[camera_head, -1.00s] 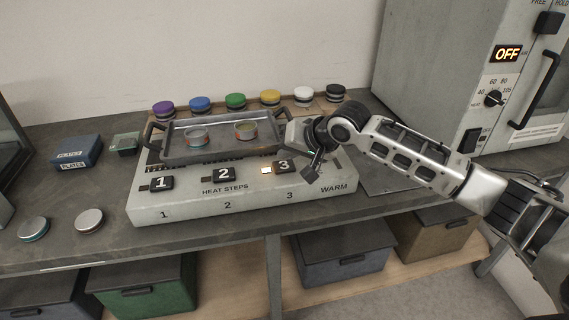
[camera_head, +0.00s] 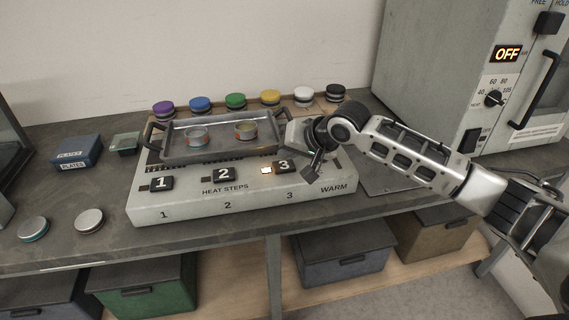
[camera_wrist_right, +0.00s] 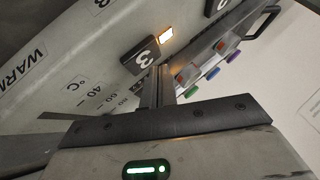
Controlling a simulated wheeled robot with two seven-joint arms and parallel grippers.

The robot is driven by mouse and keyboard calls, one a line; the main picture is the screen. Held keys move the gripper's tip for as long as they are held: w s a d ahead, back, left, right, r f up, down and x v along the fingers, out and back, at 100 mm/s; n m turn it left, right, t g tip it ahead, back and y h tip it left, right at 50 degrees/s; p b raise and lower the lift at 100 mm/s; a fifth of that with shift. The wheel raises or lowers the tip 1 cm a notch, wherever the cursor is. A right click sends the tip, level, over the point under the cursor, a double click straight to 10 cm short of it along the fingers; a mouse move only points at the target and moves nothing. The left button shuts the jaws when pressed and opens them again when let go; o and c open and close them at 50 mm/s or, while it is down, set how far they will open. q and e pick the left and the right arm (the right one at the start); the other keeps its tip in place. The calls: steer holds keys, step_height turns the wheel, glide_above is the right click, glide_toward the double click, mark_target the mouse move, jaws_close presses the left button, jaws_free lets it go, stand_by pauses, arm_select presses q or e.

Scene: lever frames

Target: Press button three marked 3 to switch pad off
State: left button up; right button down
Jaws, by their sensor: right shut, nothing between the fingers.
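The black button 3 (camera_head: 284,167) is on the sloped front of the pale heat pad (camera_head: 243,205), right of button 2 (camera_head: 224,175) and button 1 (camera_head: 161,183). The small lamp (camera_head: 265,170) beside button 3 glows; the lamps beside 1 and 2 look dark. My right gripper is at the right end of the pad, close to button 3. In the right wrist view, its shut, empty fingers (camera_wrist_right: 158,84) end near the edge of button 3 (camera_wrist_right: 141,57), and the lamp (camera_wrist_right: 166,35) is lit. I cannot tell whether the fingertips touch the button. My left gripper is not in view.
A metal tray (camera_head: 178,154) with two open tins (camera_head: 196,136) sits on the pad, close to my right gripper. Several coloured-lid tins (camera_head: 235,101) line the back. A grey oven (camera_head: 430,60) showing OFF stands at the right. The counter front left holds two round tins (camera_head: 89,220).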

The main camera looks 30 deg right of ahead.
steer(key=shift+f, duration=0.2)
steer(key=shift+f, duration=0.25)
steer(key=shift+f+p, duration=0.3)
stand_by(0.7)
steer(key=shift+r, duration=0.1)
steer(key=shift+r+p, duration=0.6)
steer(key=shift+p, duration=0.55)
steer(key=shift+r, duration=0.1)
